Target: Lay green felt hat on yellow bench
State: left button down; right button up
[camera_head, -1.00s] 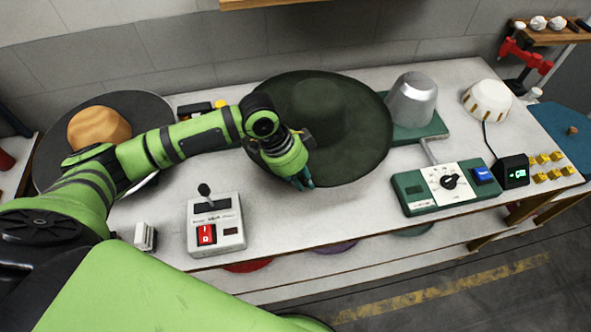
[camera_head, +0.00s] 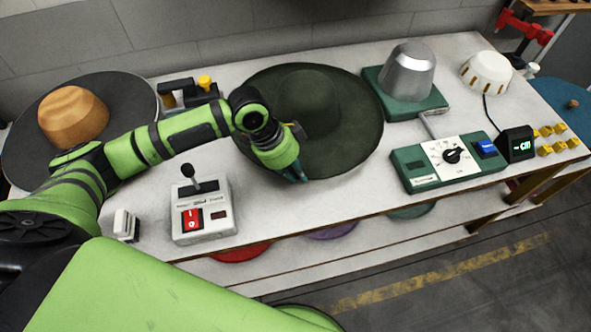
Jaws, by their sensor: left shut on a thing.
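The dark green felt hat (camera_head: 309,102) lies crown up on the white worktop, with its wide brim spread around it. My left gripper (camera_head: 296,173) is at the brim's near edge, below the crown, and is shut on the brim. Its fingertips are small and partly hidden by the wrist. The brim's left part is partly behind my left arm. No clearly yellow bench shows; the worktop (camera_head: 330,198) is white, with yellowish wooden legs at the right. My right gripper is out of view.
Right of the hat stand a silver hat block (camera_head: 407,72) on a green base and a green dial panel (camera_head: 447,162). A grey box with a lever (camera_head: 203,212) is at the front left. A tan block (camera_head: 73,117) sits on a dark disc at the far left.

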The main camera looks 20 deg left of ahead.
pick_arm(q)
jog(key=shift+d+f+b, duration=0.1)
jog(key=shift+f+b, duration=0.5)
jog(key=shift+f, duration=1.5)
jog(key=shift+f, duration=0.6)
jog(key=c, duration=1.1)
grip_release()
jog(key=shift+c, duration=0.2)
jog(key=v, duration=1.2)
